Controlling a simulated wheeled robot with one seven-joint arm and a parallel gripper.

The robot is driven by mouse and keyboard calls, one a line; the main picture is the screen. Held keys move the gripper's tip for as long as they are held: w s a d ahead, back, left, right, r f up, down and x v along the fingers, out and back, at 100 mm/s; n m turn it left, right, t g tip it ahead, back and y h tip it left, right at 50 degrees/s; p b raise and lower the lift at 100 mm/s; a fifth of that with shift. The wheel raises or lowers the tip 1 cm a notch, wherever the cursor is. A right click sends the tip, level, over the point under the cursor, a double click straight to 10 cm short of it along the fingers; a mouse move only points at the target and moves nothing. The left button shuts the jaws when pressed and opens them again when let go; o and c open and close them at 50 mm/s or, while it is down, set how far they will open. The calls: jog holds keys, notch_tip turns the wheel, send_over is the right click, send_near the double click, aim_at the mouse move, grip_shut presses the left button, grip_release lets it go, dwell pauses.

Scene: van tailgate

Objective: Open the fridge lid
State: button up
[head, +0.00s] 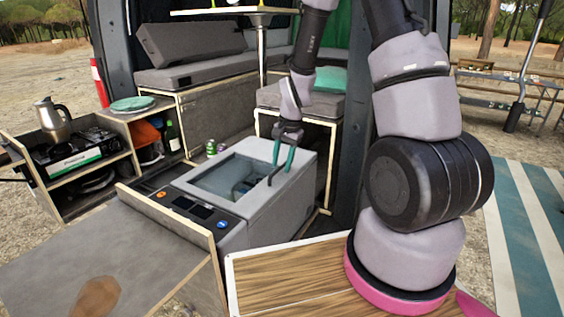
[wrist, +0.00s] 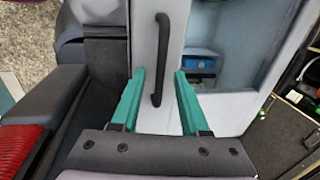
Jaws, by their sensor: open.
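The fridge (head: 280,200) is a grey box with a control panel on its front. Its lid (head: 222,158) has a clear window and appears closed; it also fills the right side of the wrist view (wrist: 205,100). The black bar handle (wrist: 159,60) stands on the lid's pale rim beside the window. My gripper (head: 281,168) is over the lid's right side in the head view. In the wrist view my gripper (wrist: 160,75) is open, with one teal finger on each side of the handle's lower part. I cannot tell whether either finger touches it.
A wooden panel (head: 110,255) lies in front of the fridge. Two green cans (head: 216,148) stand behind it. A bench seat (head: 195,72) and a table (head: 235,11) are further back. A stove (head: 70,150) with a kettle (head: 52,120) is at the left.

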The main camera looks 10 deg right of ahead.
jog(key=shift+c, duration=0.3)
grip_shut()
dwell(1.1)
